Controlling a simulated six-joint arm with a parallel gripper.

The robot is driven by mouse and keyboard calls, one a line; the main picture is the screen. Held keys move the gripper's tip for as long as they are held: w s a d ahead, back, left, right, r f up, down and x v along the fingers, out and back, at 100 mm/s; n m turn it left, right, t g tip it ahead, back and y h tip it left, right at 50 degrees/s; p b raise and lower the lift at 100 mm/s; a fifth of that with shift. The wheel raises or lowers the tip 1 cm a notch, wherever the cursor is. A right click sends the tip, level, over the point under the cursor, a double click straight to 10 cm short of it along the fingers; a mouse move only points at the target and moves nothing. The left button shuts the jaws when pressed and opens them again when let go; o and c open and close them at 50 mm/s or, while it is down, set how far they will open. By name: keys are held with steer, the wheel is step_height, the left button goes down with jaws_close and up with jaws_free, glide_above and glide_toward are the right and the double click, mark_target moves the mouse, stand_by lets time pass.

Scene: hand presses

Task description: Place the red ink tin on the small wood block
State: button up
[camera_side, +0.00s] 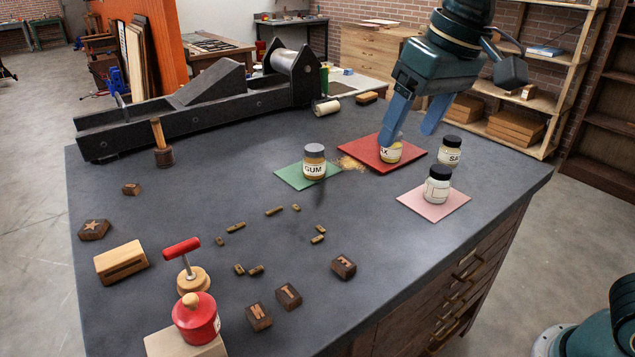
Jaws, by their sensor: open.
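The red ink tin (196,320), with a pale knob on its lid, stands upright at the bottom of the view. It appears to rest on a pale wood block (158,346), which is cut off by the frame edge. Another wood block (121,263), light with a dark slot in its side, lies up and left of the tin. My gripper (409,136) is open and far from the tin, at the upper right. Its left finger overlaps the top of a yellowish jar (391,152) on a red mat (368,143); I cannot tell whether they touch. Nothing shows between the fingers.
A GUM jar (314,163) stands on a green mat, a white jar (437,186) on a pink mat, and another jar (450,151) behind it. A red-handled tool (187,265) stands just behind the tin. Small type pieces lie mid-table. A dark press (200,110) fills the back left.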

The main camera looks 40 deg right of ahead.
steer(key=s+d+f+t, duration=0.1)
steer(key=s+d+f, duration=0.3)
steer(key=s, duration=0.3)
steer(key=s+d+f+t+h, duration=0.1)
steer(key=s+d+f, duration=0.3)
steer(key=s+d, duration=0.3)
steer(key=shift+s, duration=0.5)
steer(key=shift+d, duration=0.1)
stand_by(0.3)
